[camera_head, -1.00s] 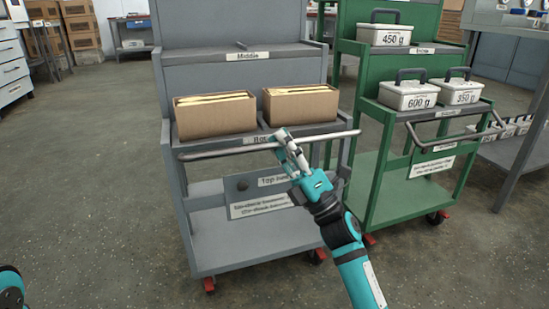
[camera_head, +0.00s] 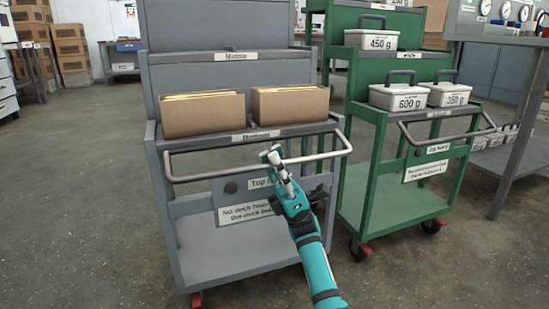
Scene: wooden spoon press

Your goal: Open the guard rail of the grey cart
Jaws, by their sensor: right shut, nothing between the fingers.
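The grey cart (camera_head: 212,240) stands left of centre. Its guard rail (camera_head: 205,178) is a bent metal bar across the front, standing out from the cart and sitting below the edge of the shelf with the boxes. My right gripper (camera_head: 271,157) is in front of the rail, right of its middle. Its fingers are shut and empty and overlap the bar in the picture; whether they touch it I cannot tell. My left gripper is out of view.
Two cardboard boxes (camera_head: 203,117) (camera_head: 290,106) stand on the grey cart's shelf. A green cart (camera_head: 375,175) with labelled white containers (camera_head: 397,98) and its own rail (camera_head: 452,139) stands close on the right. The floor (camera_head: 75,215) on the left is clear.

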